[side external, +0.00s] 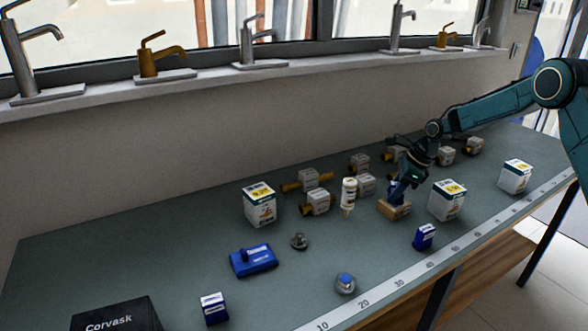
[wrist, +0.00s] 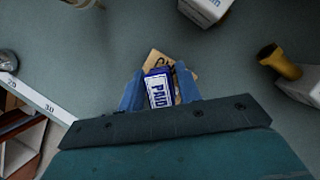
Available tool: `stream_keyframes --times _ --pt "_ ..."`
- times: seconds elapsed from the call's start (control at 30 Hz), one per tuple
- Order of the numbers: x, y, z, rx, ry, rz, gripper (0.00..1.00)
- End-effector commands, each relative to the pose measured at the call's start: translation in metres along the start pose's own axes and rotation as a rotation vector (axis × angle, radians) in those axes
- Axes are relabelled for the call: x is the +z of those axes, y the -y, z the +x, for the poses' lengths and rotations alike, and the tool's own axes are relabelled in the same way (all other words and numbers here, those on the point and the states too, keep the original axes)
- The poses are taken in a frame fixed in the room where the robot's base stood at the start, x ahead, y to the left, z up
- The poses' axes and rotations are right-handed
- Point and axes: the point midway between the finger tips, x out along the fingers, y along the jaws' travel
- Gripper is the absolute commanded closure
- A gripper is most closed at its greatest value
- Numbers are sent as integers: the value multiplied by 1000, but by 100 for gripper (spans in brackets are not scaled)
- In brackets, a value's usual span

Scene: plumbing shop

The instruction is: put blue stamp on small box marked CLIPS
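The blue stamp (wrist: 158,90), with a white label reading PAID, is between the two fingers of my gripper (wrist: 160,84) in the wrist view. A thin tan strip shows between the stamp and the right finger, so I cannot tell whether the fingers press on it. The small cardboard box (wrist: 156,60) lies directly beneath; its lettering is mostly covered. In the side view my gripper (side external: 398,186) points down over this brown box (side external: 394,210), the dark blue stamp low between its fingers. The stamp seems to touch or nearly touch the box top.
White cartons (side external: 447,200) and (side external: 260,205) stand nearby, with a white bottle (side external: 348,192) left of the box. A small blue box (side external: 424,237) is in front. Brass-and-grey fittings (side external: 317,202) stand behind.

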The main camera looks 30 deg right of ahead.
Motion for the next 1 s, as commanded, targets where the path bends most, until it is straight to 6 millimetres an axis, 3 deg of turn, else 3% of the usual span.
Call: stream_keyframes --times 0.57,0.77,1.0 --pt "2 1 -9 -2 1 1 54" --pt "2 1 -31 -3 2 0 54" --pt "2 1 -70 -5 2 0 54"
